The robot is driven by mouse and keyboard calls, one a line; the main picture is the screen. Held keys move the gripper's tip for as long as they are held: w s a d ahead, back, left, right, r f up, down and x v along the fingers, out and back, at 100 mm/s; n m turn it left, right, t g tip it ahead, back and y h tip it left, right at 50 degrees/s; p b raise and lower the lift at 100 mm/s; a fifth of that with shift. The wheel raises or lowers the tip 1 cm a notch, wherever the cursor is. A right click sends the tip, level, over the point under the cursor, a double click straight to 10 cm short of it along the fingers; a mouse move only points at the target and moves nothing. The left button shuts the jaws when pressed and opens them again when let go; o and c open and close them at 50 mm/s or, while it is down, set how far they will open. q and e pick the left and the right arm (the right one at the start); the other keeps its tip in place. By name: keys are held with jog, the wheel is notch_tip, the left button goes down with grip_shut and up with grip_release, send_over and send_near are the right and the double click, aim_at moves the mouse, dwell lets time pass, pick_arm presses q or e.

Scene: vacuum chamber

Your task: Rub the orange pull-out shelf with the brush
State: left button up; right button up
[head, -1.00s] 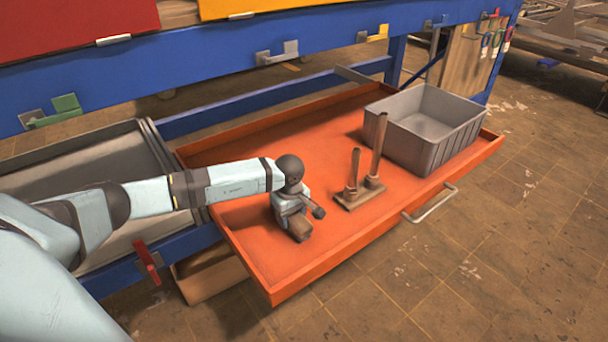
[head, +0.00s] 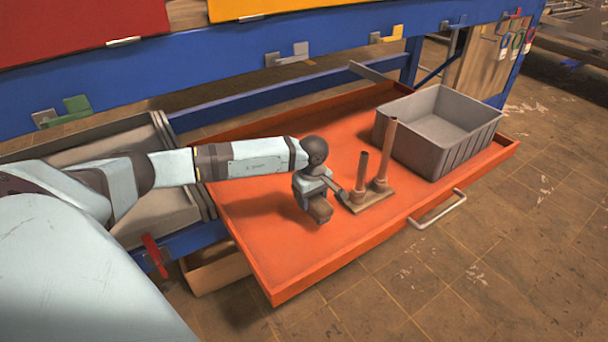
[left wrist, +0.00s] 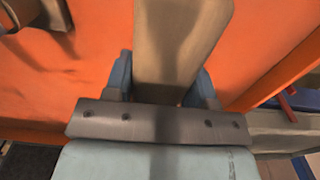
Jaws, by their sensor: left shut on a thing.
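The orange pull-out shelf (head: 290,255) extends from the blue workbench, with its raised rim around it. My left gripper (head: 317,205) is low over the shelf, left of the wooden stand. It is shut on the brush (head: 320,211), a brown block-like piece in the head view. In the left wrist view the brush (left wrist: 180,50) is a long tan-brown body between the two blue-grey fingers (left wrist: 163,88), with orange shelf surface around it. Its underside is hidden, so I cannot tell whether it touches the shelf. My right gripper is not in view.
A grey bin (head: 440,135) sits at the shelf's right end. A silver handle (head: 437,210) is on the front edge. The shelf's front left part is clear.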

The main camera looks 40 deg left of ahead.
pick_arm(q)
jog(key=shift+r, duration=0.7)
jog(key=shift+r+p, duration=0.4)
jog(key=shift+p, duration=0.05)
jog(key=shift+r+p, duration=0.4)
jog(key=shift+r, duration=0.3)
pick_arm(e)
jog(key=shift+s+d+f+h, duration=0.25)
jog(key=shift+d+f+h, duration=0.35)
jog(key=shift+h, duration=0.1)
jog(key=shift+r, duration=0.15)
